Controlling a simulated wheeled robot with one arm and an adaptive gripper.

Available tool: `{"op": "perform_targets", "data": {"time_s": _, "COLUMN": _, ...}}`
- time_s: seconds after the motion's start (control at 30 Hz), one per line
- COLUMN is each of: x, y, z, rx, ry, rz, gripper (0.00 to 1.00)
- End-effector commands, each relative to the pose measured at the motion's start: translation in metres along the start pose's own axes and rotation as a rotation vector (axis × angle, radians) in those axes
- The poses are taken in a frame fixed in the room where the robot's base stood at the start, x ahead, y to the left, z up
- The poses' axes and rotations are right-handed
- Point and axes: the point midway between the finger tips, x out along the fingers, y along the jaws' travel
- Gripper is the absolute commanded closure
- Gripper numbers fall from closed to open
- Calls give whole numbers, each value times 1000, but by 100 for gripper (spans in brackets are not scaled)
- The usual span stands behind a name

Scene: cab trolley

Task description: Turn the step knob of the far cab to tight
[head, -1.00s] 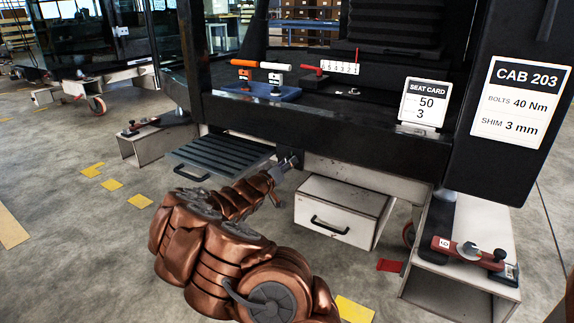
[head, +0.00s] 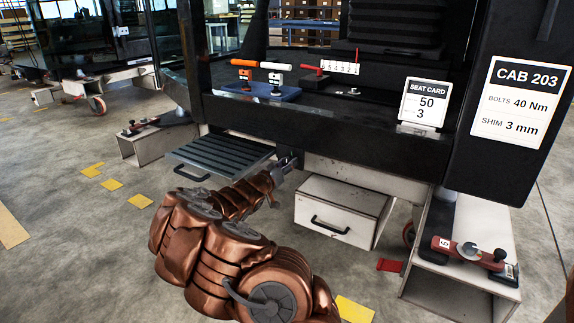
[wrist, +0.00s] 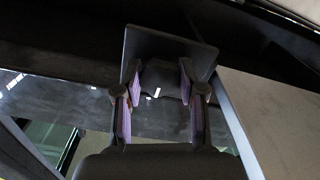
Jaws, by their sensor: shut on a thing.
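The step knob (wrist: 160,80) is a dark block with a small white mark, seen in the wrist view in front of a dark square plate (wrist: 170,45). My gripper (wrist: 159,70) has its two purple-padded fingers on either side of the knob, shut on it. In the head view my gripper (head: 289,162) is at the cab's lower edge, beside the slatted step (head: 222,156). The knob is too small and covered there to make out. I cannot read any tight marking.
A white drawer box (head: 340,207) stands right of my gripper under the cab. A white stand with a red-handled tool (head: 468,250) is further right. The CAB 203 sign (head: 520,102) hangs above. Another cab (head: 90,40) stands at the back left. Open floor lies at left.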

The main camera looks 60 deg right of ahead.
Motion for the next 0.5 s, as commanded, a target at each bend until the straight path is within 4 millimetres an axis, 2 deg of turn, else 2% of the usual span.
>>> {"op": "perform_targets", "data": {"time_s": 0.03, "x": 0, "y": 1, "z": 1, "rx": 1, "ry": -2, "rz": 1, "gripper": 59}}
{"op": "perform_targets", "data": {"time_s": 0.27, "x": 0, "y": 0, "z": 0, "rx": 0, "ry": -1, "rz": 0, "gripper": 35}}
{"op": "perform_targets", "data": {"time_s": 0.5, "x": 0, "y": 0, "z": 0, "rx": -1, "ry": 0, "rz": 0, "gripper": 34}}
